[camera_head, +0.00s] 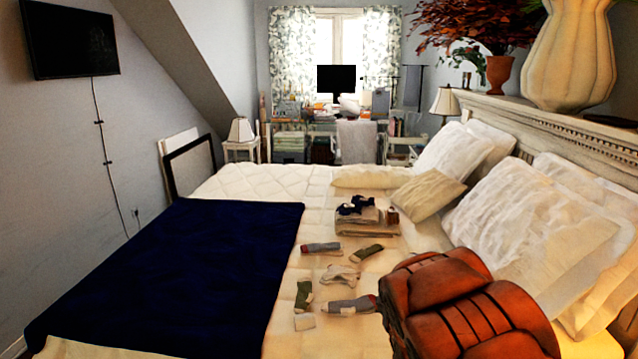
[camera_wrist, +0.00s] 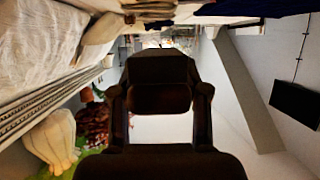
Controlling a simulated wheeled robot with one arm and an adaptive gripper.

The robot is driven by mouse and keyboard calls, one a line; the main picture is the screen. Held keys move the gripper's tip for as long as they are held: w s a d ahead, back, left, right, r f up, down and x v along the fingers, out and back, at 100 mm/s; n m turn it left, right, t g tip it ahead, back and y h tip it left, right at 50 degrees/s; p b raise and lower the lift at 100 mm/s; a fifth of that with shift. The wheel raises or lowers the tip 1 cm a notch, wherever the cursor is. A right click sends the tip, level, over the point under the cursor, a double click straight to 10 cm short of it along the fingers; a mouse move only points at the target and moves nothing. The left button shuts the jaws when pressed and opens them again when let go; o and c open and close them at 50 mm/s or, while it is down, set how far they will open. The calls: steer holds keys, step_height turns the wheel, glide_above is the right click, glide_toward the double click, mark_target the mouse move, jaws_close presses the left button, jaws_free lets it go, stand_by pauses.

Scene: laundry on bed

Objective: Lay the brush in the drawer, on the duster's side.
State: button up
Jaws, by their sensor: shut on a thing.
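In the wrist view my dark gripper (camera_wrist: 160,85) fills the middle, with a finger link on each side. It is shut on a dark block-like thing between the fingers; the shadow hides what it is, so I cannot tell whether it is the brush. My gripper does not show in the head view. I cannot make out a drawer, a duster or a brush for certain in either view.
On the bed (camera_head: 262,180) lie a dark blue blanket (camera_head: 180,260), several socks (camera_head: 350,305), folded cloths (camera_head: 352,219) and pillows (camera_head: 535,225). A reddish-brown leather bag (camera_head: 460,305) sits at the front right. A cluttered desk (camera_head: 310,128) stands by the window.

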stand_by(0.3)
steer(key=w+d+f+b, duration=0.1)
steer(key=d+f, duration=0.7)
steer(key=d, duration=0.2)
steer(key=w+d+f+m+h, duration=0.1)
steer(key=w+d+f, duration=0.1)
steer(key=d+f, duration=0.6)
steer(key=d, duration=0.3)
steer(key=shift+w+d+f+b, duration=0.25)
steer(key=shift+f+b, duration=0.1)
